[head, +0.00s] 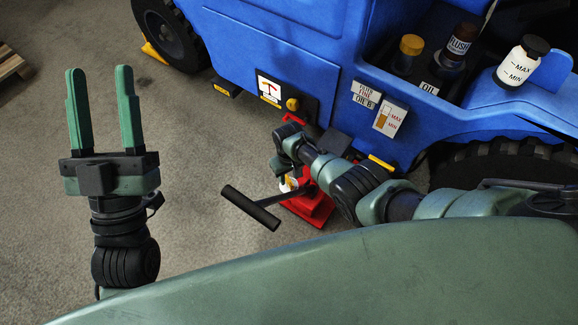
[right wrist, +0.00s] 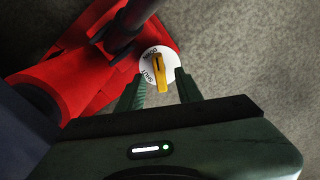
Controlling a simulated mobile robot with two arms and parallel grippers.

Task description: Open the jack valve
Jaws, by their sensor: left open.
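The red jack (head: 310,208) stands on the floor beside the blue vehicle, its black-gripped handle (head: 250,208) sticking out to the left. In the right wrist view, the jack (right wrist: 75,85) carries a round white valve dial (right wrist: 146,67) marked SHUT and DOWN. A yellow valve lever (right wrist: 161,76) lies across the dial. My right gripper (right wrist: 160,80) is open, with one finger on each side of the lever and visible gaps between. In the head view its fingers are mostly hidden behind my wrist. My left gripper (head: 100,75) is open and empty over bare floor at the left.
The blue vehicle (head: 260,45) fills the back, with bottles on its shelf at upper right. A yellow wheel chock (head: 153,52) sits by its wheel (head: 168,30). A wooden pallet (head: 12,62) is at the far left. Floor around my left gripper is clear.

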